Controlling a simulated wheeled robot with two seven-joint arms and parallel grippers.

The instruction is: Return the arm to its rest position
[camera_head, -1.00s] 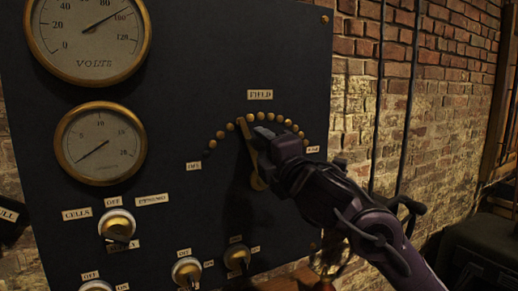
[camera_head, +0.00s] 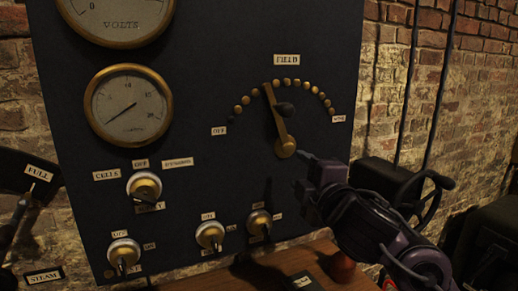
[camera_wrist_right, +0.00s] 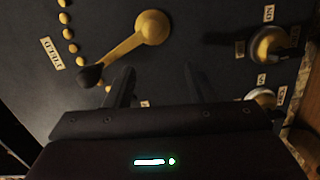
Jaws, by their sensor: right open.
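My right gripper (camera_head: 322,170) is in front of the lower right part of the dark panel, below and right of the brass field lever (camera_head: 278,122). It is open and empty, apart from the lever. In the right wrist view its two fingers (camera_wrist_right: 158,85) stand spread with nothing between them. The lever, with its dark knob, also shows there (camera_wrist_right: 130,45), beyond the fingers. In the head view the lever points up and slightly left among the arc of brass studs. My left gripper is not in view.
The dark panel (camera_head: 215,75) carries dials and several knob switches (camera_head: 210,235). A wooden table (camera_head: 320,262) lies below. A dark handwheel (camera_head: 425,195) stands right of my right arm, near the brick wall (camera_head: 480,110). A lever labelled FULL (camera_head: 38,173) is at left.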

